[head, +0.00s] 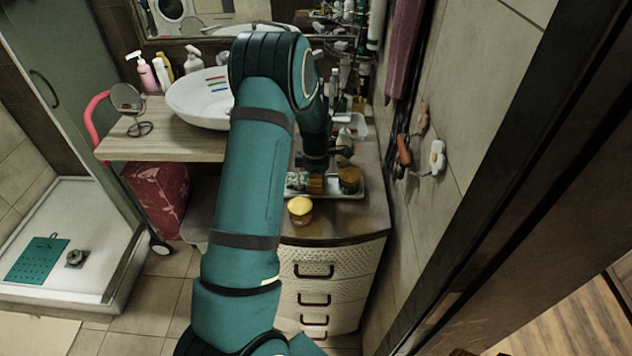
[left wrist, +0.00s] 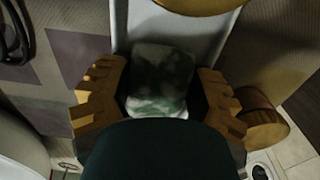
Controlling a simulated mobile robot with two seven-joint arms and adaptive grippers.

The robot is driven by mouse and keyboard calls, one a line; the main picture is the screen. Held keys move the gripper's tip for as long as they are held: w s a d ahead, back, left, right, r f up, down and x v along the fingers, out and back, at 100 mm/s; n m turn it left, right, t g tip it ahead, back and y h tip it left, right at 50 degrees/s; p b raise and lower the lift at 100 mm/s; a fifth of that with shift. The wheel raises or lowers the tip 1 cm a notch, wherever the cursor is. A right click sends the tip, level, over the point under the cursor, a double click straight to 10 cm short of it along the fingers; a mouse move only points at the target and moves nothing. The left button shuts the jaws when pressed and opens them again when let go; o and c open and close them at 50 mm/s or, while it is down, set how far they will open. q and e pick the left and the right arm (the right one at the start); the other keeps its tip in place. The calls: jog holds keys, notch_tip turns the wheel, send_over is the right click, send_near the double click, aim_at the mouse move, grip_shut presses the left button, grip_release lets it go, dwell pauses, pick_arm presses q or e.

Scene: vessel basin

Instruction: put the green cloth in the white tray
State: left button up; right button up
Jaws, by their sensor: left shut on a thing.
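My left gripper (head: 315,183) reaches down over the right end of the counter, mostly hidden behind my own arm in the head view. In the left wrist view the gripper (left wrist: 158,92) has its yellow-brown fingers on both sides of the green and white mottled cloth (left wrist: 160,72) and is shut on it. A bit of the cloth (head: 297,181) shows beside the fingers in the head view. The white tray (head: 350,195) lies below; its pale surface (left wrist: 180,28) shows behind the cloth. I cannot tell whether the cloth touches the tray. My right gripper is out of view.
A round jar (head: 349,180) stands at the tray's right end. A yellow-lidded jar (head: 300,209) stands in front of the tray. A white basin (head: 200,98) is to the left. Bottles (head: 340,100) stand behind, and the tiled wall (head: 440,110) bounds the right.

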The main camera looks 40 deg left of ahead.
pick_arm(q)
jog(key=o, duration=0.9)
jog(key=shift+s+d+f, duration=0.3)
jog(key=shift+s+f, duration=0.15)
jog(key=shift+f, duration=0.2)
jog(key=o, duration=0.3)
jog(key=shift+w+f, duration=0.1)
jog(key=shift+a+r+p, duration=0.1)
jog(key=shift+r+p, duration=0.4)
jog(key=shift+r, duration=0.05)
jog(key=r, duration=1.2)
jog(key=shift+w+a+r, duration=0.1)
jog(key=shift+w+r, duration=0.15)
jog(key=shift+w, duration=0.05)
jog(key=shift+a, duration=0.15)
